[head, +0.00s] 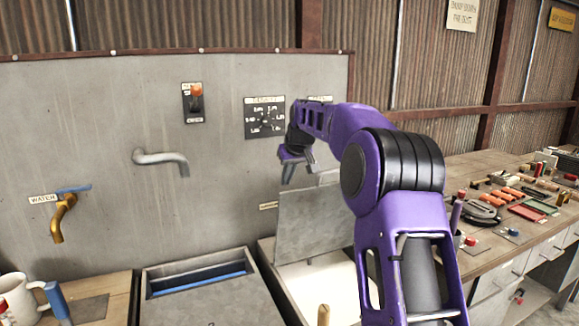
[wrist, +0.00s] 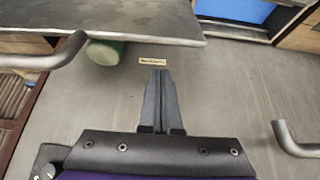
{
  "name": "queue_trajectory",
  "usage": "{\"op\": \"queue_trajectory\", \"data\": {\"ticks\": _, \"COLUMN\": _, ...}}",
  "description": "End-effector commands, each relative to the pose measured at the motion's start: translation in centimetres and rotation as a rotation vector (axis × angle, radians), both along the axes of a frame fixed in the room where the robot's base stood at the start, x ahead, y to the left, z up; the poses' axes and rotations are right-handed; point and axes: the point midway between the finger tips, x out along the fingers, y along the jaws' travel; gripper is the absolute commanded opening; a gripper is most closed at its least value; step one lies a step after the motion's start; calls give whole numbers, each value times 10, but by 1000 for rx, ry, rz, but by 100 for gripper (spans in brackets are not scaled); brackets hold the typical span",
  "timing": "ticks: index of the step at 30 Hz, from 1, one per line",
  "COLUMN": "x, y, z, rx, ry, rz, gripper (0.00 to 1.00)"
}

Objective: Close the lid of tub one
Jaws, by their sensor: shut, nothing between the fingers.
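A grey lid (head: 315,222) stands raised, tilted up, over the right-hand tub (head: 262,265), which shows a pale inside. I cannot read which tub is tub one. The left-hand tub (head: 150,291) shows a blue inside behind a grey cover. My gripper (head: 297,170) is above the raised lid, in front of the grey wall panel. In the wrist view my gripper (wrist: 156,76) is shut and empty, with the lid's edge (wrist: 130,30) apart from its tips. My arm hides part of the right-hand tub and lid.
A grey spout (head: 160,158) and a brass tap (head: 62,218) stick out of the wall panel. In the wrist view a pipe (wrist: 45,58) and a green cylinder (wrist: 105,50) are near the lid. A cluttered workbench (head: 470,163) stands at right, a mug (head: 17,296) at lower left.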

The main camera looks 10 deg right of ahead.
Motion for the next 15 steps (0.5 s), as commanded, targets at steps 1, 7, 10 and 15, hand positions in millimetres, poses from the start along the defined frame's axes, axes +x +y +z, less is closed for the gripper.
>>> {"op": "queue_trajectory", "data": {"ticks": 1, "x": -7, "y": -3, "z": 2, "rx": -1, "ry": -6, "rz": -2, "gripper": 0}}
{"op": "queue_trajectory", "data": {"ticks": 7, "x": -24, "y": -5, "z": -2, "rx": -1, "ry": -5, "rz": -1, "gripper": 0}}
{"op": "queue_trajectory", "data": {"ticks": 10, "x": -29, "y": -6, "z": -3, "rx": -1, "ry": -5, "rz": -1, "gripper": 0}}
{"op": "queue_trajectory", "data": {"ticks": 15, "x": -31, "y": -7, "z": -3, "rx": -1, "ry": -5, "rz": -1, "gripper": 0}}
